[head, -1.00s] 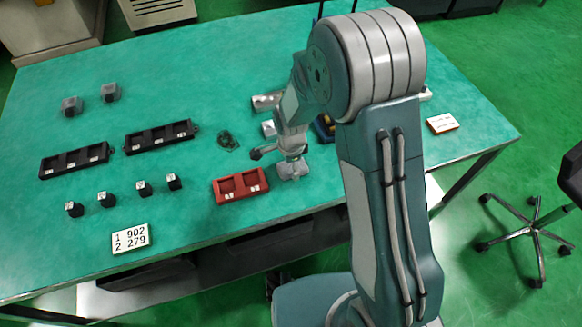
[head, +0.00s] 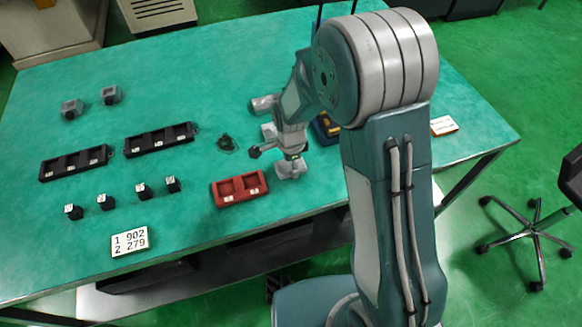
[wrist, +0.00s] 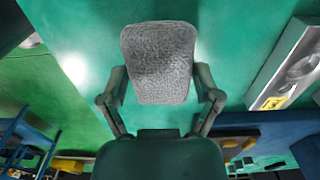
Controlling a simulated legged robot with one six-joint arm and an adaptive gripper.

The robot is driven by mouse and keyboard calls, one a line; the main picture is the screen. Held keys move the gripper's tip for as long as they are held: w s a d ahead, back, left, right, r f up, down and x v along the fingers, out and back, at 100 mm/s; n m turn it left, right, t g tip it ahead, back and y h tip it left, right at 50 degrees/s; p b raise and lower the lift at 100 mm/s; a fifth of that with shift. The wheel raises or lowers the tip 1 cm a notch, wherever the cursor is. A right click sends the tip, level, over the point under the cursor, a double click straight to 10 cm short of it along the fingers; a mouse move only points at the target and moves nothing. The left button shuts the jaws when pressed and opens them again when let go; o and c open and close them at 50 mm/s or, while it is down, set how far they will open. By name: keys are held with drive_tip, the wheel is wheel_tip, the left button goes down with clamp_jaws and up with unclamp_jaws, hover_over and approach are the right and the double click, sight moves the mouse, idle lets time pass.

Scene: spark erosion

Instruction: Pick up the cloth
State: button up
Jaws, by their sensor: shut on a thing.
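The cloth (wrist: 158,62) is a grey, woven-looking folded pad in the wrist view. It sits between the two fingers of my gripper (wrist: 160,88), with one finger at each side edge. In the head view the cloth (head: 291,171) shows as a pale grey patch under my gripper (head: 292,160), just right of the red tray. My gripper is shut on the cloth. The fingertips are small and partly hidden in the head view, and I cannot tell how far the cloth is above the table.
The red two-pocket tray (head: 239,198) lies close left of my gripper. A dark green crumpled item (head: 226,143) lies behind it. Black trays (head: 74,171) (head: 160,146), several small dark blocks and a number plate (head: 130,242) fill the left side. The table's far middle is clear.

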drive_tip(key=s+a+r, duration=0.9)
drive_tip(key=s+r, duration=0.1)
drive_tip(key=r, duration=0.1)
drive_tip(key=shift+s+a, duration=0.15)
drive_tip(key=shift+s, duration=0.05)
